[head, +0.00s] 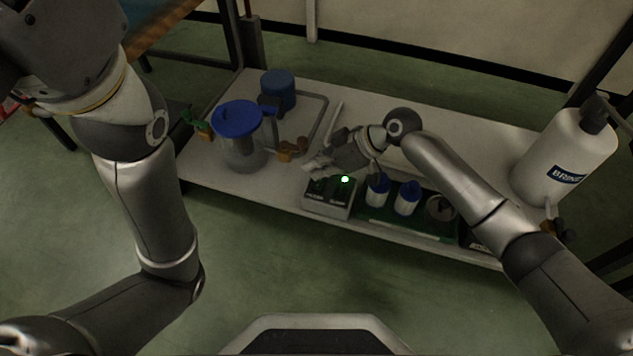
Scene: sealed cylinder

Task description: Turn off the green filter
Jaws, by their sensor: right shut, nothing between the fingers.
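A small grey control box (328,207) sits at the front edge of the white bench, with dark switches or buttons on top and two small labels on its front. A green light (345,179) glows at its upper right. My right gripper (316,168) is shut and empty, just above and behind the box's upper left. I cannot tell whether its fingertips touch the box, and the gripper and wrist hide part of its back. My left arm comes in from the left, but its gripper is not in view.
A clear pitcher with a blue lid (240,119) and a blue container (278,90) stand left on the bench (450,147). Blue-and-white bottles (407,198) stand in a green tray right of the box. A large white bottle labelled BRINE (566,155) stands far right.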

